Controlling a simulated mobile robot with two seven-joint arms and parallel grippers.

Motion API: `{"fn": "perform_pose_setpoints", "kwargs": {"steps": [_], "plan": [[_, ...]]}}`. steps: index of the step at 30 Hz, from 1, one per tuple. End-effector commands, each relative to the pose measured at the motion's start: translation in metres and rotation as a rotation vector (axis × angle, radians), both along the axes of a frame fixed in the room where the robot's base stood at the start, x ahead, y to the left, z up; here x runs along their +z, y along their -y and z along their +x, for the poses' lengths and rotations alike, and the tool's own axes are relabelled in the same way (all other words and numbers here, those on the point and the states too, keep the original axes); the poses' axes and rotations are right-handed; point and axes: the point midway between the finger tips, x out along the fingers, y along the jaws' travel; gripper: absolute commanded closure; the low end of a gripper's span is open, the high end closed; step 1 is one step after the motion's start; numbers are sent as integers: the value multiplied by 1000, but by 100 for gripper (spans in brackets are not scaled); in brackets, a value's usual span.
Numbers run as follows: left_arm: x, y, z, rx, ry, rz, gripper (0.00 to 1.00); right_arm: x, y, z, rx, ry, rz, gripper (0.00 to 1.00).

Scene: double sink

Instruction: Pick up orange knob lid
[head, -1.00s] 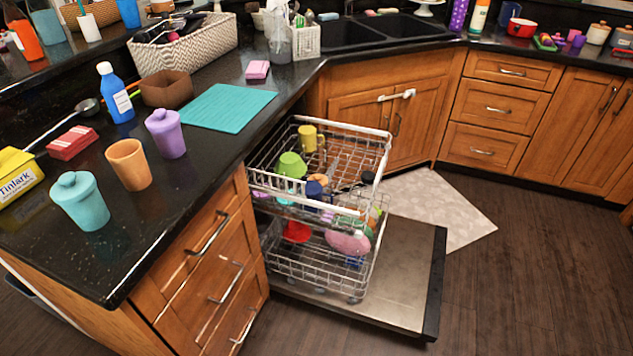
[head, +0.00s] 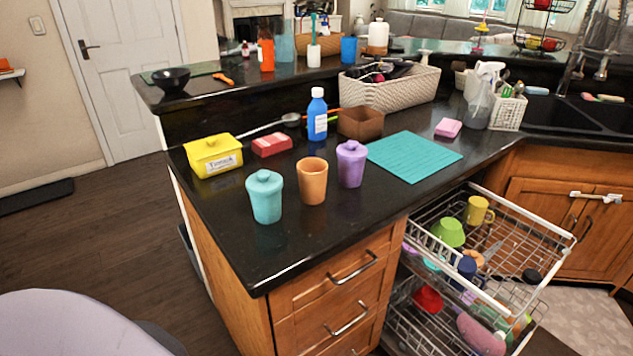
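A small orange piece (head: 473,258) lies in the upper dishwasher rack (head: 535,262), among other dishes. It looks like the orange knob lid, but it is small and partly hidden by the items around it. The orange canister (head: 312,183) stands upright on the black counter with no lid on it. The teal canister (head: 264,198) to its left and the purple canister (head: 351,165) to its right both wear knob lids. Neither of my grippers is in view.
The dishwasher is open with its racks pulled out. The upper rack also holds a green cup (head: 449,232) and a yellow mug (head: 478,210). A blue bottle (head: 317,115), brown box (head: 361,123) and teal mat (head: 413,157) are on the counter. Floor at left is open.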

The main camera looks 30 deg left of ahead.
Motion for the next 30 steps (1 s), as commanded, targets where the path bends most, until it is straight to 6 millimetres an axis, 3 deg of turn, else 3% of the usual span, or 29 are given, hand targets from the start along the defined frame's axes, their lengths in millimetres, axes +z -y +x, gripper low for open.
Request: {"fn": "perform_pose_setpoints", "kwargs": {"steps": [12, 14, 19, 20, 22, 23, 30], "plan": [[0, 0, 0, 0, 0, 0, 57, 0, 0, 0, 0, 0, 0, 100], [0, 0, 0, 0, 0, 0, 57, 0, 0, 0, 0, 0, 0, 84], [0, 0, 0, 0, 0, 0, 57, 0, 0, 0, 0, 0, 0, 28], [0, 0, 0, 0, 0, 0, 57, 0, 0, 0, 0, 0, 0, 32], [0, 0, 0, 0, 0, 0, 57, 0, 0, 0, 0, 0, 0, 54], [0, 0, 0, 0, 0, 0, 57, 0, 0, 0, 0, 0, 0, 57], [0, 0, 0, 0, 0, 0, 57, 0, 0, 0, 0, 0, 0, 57]]}}
